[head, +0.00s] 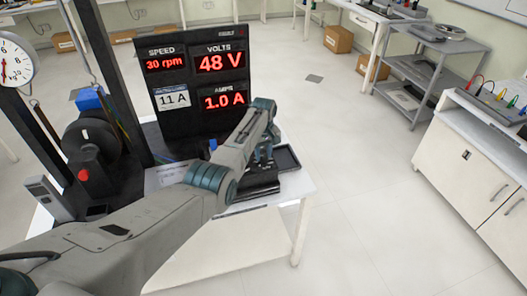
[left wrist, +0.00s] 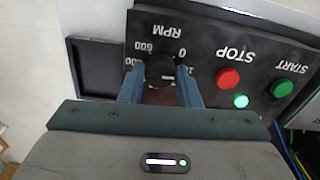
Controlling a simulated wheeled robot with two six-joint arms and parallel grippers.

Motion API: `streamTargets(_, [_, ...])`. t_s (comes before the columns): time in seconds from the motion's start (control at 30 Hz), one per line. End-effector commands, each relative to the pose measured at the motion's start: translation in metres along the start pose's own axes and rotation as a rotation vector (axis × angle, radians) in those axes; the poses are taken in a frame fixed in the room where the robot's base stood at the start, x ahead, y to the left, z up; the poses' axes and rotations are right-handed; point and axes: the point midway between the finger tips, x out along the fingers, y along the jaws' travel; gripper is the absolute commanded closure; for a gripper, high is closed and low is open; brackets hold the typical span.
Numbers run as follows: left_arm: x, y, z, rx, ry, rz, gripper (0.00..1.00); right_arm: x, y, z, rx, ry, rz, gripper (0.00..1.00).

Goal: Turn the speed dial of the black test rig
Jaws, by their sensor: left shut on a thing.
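The black test rig (head: 203,120) stands on the white table, with a display that reads SPEED 30 rpm, 48 V and 1.0 A. In the left wrist view its control panel (left wrist: 205,50) appears upside down. The dark speed dial (left wrist: 160,70) sits under the RPM scale. My left gripper (left wrist: 159,74) is shut on the dial, one blue-grey finger on each side. In the head view my left gripper (head: 263,158) is over the panel and hides the dial. My right gripper is not in view.
Beside the dial are a red STOP button (left wrist: 228,79), a green START button (left wrist: 282,88) and a lit green lamp (left wrist: 241,101). A dark tray (head: 287,158) lies at the table's right end. A round gauge (head: 13,62) hangs at left. Floor to the right is clear.

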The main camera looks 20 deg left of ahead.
Motion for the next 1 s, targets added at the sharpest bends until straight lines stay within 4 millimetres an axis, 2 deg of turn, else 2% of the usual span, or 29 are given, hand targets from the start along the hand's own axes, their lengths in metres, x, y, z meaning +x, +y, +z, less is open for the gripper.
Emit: streamTargets(1.0, [-0.002, 0.001, -0.001, 0.963, 0.003, 0.001, 0.93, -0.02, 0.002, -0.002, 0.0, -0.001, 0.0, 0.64])
